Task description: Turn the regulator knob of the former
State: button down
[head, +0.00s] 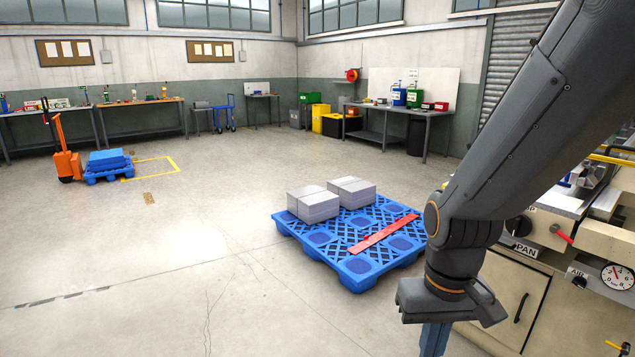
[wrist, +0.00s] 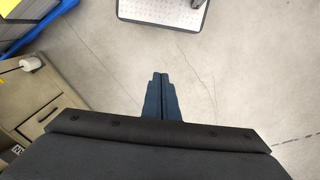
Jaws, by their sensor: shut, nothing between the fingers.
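The former (head: 585,240) is a cream machine cabinet at the right edge of the head view. Its front carries a round pressure gauge (head: 617,276) and a small dark knob (head: 578,282) beside an AIR label. This looks like the regulator knob, but it is small and partly unclear. My gripper (head: 434,345) hangs pointing down in front of and left of the cabinet, apart from it. In the wrist view its blue fingers (wrist: 159,80) are together with nothing between them, over bare floor. The knob cannot be made out in the wrist view.
A blue pallet (head: 365,267) with grey blocks (head: 318,203) and a red bar (head: 384,234) lies left of my arm. A red-tipped lever (head: 562,234) and a black door handle (head: 521,307) stick out from the cabinet.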

aim_at(581, 282)
jog(key=z, duration=1.6)
jog(key=k, duration=0.5)
jog(key=u, duration=1.2)
jog(key=i, duration=1.15)
jog(key=z, duration=1.9)
